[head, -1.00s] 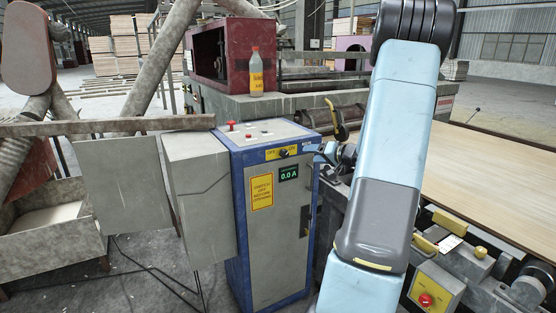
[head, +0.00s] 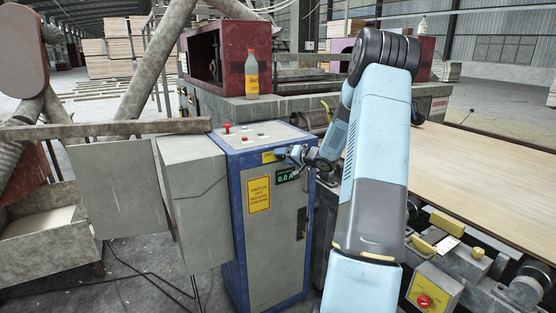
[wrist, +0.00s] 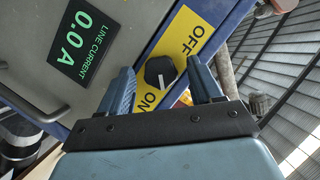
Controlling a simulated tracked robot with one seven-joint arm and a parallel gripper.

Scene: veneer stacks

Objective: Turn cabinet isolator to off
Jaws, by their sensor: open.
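The grey cabinet with blue edges (head: 275,265) stands left of my arm in the head view. Its isolator is a black round knob (wrist: 158,69) on a yellow plate (wrist: 184,42) lettered OFF and ON. The knob's pale mark seems to point toward ON. My gripper (wrist: 161,65) is open, its two blue fingers on either side of the knob in the wrist view, with visible gaps. I cannot tell whether the fingertips reach past its face. In the head view my gripper (head: 289,153) is at the cabinet's top front edge and hides the knob.
A line-current display (wrist: 75,41) reading 0.0 A sits beside the plate. A red button (head: 227,128) stands on the cabinet top. A bottle (head: 251,75) stands on the machine behind. A veneer sheet (head: 470,165) lies to the right.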

